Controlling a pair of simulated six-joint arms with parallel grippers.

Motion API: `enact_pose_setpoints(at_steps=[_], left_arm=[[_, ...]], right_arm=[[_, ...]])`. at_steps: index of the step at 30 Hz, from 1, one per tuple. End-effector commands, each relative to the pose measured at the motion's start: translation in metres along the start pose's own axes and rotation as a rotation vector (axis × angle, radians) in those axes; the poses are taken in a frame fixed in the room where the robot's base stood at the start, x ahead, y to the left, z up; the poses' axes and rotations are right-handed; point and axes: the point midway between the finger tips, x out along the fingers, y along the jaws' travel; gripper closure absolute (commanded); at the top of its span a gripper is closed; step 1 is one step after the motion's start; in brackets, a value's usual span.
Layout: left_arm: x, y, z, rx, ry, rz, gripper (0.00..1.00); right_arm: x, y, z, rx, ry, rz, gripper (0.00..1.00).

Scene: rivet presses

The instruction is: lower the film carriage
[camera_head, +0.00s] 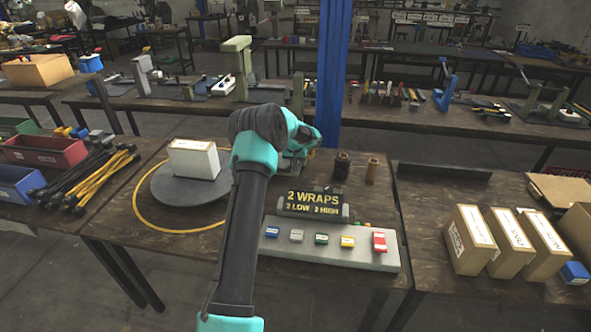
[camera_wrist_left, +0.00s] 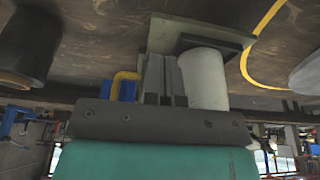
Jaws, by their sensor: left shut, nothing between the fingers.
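The film carriage is mostly hidden behind my left arm in the head view. In the left wrist view a white film roll (camera_wrist_left: 203,80) stands beside my fingers, near a grey-green base plate (camera_wrist_left: 205,32). A yellow bent handle (camera_wrist_left: 122,80) with a blue part shows on the other side of the fingers. My left gripper (camera_wrist_left: 164,60) is shut and empty, between the handle and the roll; whether it touches either I cannot tell. The round turntable (camera_head: 165,192) carries a white box (camera_head: 194,159). My right gripper is not in view.
A button panel (camera_head: 330,249) stands in front, under a display (camera_head: 314,201) reading 2 WRAPS, 2 LOW, 2 HIGH. A yellow ring (camera_head: 140,215) surrounds the turntable. A black spool (camera_head: 342,165) and a brown spool (camera_head: 373,170) stand behind. Cartons (camera_head: 470,240) stand at right, bins (camera_head: 45,151) at left.

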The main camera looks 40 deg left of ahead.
Motion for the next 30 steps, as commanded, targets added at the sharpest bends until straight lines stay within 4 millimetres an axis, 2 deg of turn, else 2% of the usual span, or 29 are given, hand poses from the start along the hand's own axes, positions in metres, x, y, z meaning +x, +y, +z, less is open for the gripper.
enact_pose_setpoints(at_steps=[1, 6, 12, 18, 30], left_arm=[[-0.012, 0.000, -0.001, 0.000, 0.004, 0.001, 1.00], [-0.045, 0.000, -0.001, -0.001, 0.003, 0.001, 1.00], [-0.074, 0.000, -0.001, 0.000, 0.002, 0.001, 1.00], [-0.085, 0.000, -0.001, 0.000, 0.002, 0.000, 1.00], [-0.085, 0.000, -0.001, 0.000, 0.002, 0.000, 1.00]], right_arm=[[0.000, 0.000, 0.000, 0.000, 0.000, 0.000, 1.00], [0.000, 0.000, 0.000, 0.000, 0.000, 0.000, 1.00], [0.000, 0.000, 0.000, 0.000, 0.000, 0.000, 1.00], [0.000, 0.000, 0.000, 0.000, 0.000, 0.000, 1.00], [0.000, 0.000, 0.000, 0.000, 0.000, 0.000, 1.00]])
